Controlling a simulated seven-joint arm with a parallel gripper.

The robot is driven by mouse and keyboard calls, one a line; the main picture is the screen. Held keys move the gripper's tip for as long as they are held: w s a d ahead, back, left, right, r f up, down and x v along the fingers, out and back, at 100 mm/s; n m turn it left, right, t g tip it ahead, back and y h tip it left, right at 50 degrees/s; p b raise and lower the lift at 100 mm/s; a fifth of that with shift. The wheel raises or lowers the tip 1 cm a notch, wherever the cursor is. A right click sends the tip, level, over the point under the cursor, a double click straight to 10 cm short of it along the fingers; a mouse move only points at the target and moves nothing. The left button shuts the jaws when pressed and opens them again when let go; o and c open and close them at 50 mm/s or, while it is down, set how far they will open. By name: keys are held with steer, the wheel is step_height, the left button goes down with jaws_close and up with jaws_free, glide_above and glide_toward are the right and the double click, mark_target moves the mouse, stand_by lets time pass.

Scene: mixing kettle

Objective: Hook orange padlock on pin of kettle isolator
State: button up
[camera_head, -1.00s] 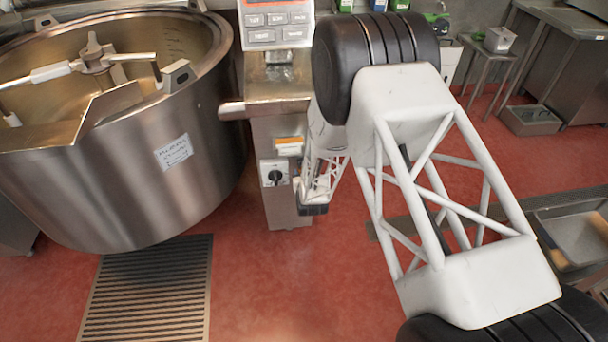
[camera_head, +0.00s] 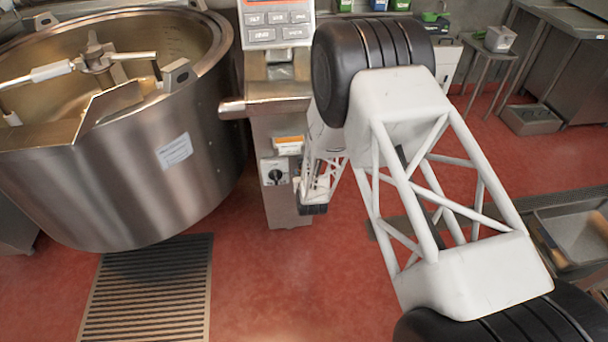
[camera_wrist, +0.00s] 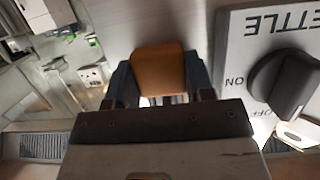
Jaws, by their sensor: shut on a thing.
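The orange padlock (camera_wrist: 158,72) is between the two fingers of my gripper (camera_wrist: 160,82) in the wrist view. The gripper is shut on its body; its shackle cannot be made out. The kettle isolator (camera_wrist: 236,50) is a grey box just right of the padlock, with "KETTLE" lettering upside down and a black rotary knob (camera_wrist: 285,85). Padlock and isolator look apart. I cannot clearly tell the pin. In the head view the isolator (camera_head: 268,165) is on the pedestal front, and my gripper (camera_head: 312,207) is close to its right; the padlock cannot be made out there.
A large steel kettle (camera_head: 110,190) stands left of the pedestal (camera_head: 285,205). An orange-and-white label (camera_head: 289,143) is above the isolator, below a projecting steel ledge (camera_head: 265,103). A floor grate (camera_head: 150,290) lies in front.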

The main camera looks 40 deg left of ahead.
stand_by(0.3)
steer(key=o, duration=1.4)
steer(key=shift+s+d, duration=0.1)
steer(key=shift+s, duration=0.1)
steer(key=shift+c, duration=0.2)
steer(key=shift+o, duration=0.2)
steer(key=v, duration=0.6)
steer(key=shift+s+d+r, duration=0.15)
steer(key=shift+d+r, duration=0.05)
steer(key=shift+d, duration=0.05)
stand_by(0.5)
